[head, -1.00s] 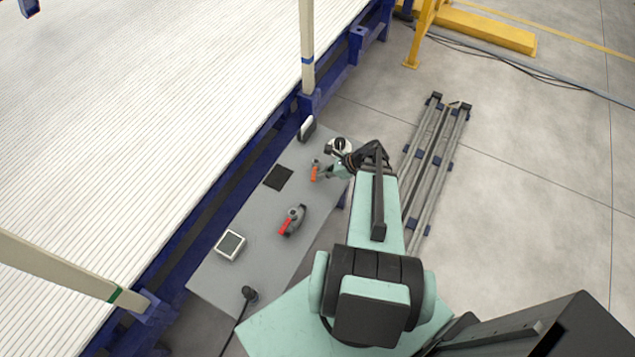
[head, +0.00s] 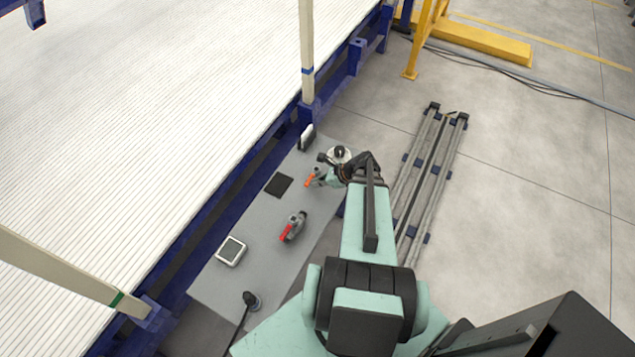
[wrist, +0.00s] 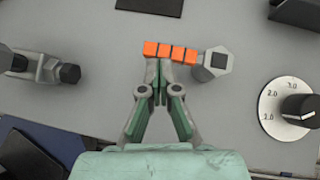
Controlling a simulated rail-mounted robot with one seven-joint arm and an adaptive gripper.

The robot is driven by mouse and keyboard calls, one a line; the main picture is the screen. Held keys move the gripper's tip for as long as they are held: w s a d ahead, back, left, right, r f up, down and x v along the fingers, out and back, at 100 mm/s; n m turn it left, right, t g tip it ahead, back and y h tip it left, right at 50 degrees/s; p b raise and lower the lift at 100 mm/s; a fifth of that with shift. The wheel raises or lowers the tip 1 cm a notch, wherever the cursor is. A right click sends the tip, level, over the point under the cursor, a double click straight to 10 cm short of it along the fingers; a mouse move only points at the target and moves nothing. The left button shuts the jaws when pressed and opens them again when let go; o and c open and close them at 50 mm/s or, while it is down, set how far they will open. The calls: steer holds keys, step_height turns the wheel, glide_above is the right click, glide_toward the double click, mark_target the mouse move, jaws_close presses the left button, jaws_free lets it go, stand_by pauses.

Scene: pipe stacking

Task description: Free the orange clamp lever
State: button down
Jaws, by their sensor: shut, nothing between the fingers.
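The orange clamp lever (wrist: 171,52) lies across the top of my gripper's fingertips in the wrist view, a short segmented bar. Its right end meets a grey hexagonal clamp head (wrist: 218,61) with a dark square centre. In the head view the orange lever (head: 309,180) is small on the grey table (head: 262,221). My gripper (wrist: 163,66) is shut and empty, its tips together at the lever's near edge. I cannot tell whether they touch it. In the head view my arm partly hides the gripper.
A white dial with a black knob (wrist: 298,105) stands right of the clamp. A grey fitting (wrist: 42,68) is at left. On the table are a dark pad (head: 279,185), a red-handled tool (head: 293,227) and a white-framed device (head: 231,251). Pipes fill the rack at left.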

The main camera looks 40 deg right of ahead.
steer(key=s, duration=0.2)
steer(key=s+d, duration=0.1)
steer(key=s, duration=0.1)
steer(key=shift+d, duration=0.2)
steer(key=a+b+v, duration=0.1)
steer(key=v, duration=0.8)
steer(key=shift+s+r, duration=0.4)
steer(key=shift+s, duration=0.15)
